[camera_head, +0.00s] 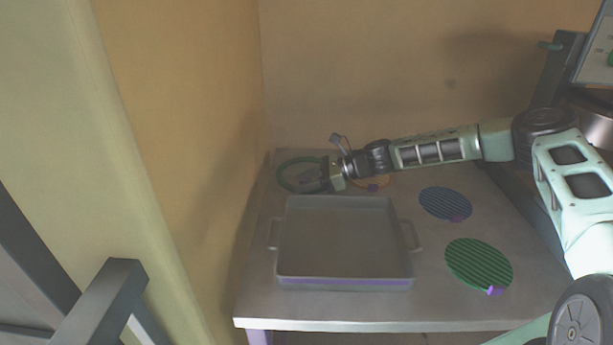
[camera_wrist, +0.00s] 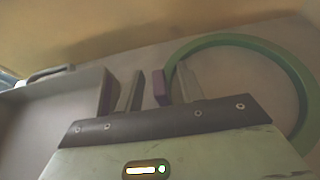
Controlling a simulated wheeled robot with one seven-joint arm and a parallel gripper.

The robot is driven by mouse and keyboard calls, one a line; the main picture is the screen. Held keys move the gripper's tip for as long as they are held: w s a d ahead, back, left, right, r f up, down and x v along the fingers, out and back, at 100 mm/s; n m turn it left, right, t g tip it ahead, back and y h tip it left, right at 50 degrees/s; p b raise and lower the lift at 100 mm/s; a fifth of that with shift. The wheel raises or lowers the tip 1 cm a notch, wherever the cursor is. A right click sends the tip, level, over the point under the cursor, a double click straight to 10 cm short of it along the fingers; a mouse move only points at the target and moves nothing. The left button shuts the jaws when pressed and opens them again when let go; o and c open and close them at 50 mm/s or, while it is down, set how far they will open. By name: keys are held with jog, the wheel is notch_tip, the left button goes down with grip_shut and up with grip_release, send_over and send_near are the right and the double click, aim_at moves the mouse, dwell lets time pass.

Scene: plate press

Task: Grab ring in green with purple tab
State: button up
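The green ring (camera_head: 283,184) lies at the back left of the table, near the wall. In the wrist view the ring (camera_wrist: 290,62) curves around the right side, and its purple tab (camera_wrist: 159,87) points toward the tray. My gripper (camera_head: 312,186) is low over the ring's right side. In the wrist view my gripper (camera_wrist: 157,84) is open, with the tab between its two fingers, closer to the right finger. A gap shows between the left finger and the tab. The tab is hidden by my gripper in the head view.
A grey tray (camera_head: 345,284) with side handles stands just in front of my gripper. An orange ring (camera_head: 384,182) is partly behind my arm. A blue ribbed disc (camera_head: 445,202) and a green ribbed disc (camera_head: 478,262), each with a purple tab, lie on the right. Walls close the left and back.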

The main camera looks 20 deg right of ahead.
grip_shut()
jog(key=shift+r, duration=0.1)
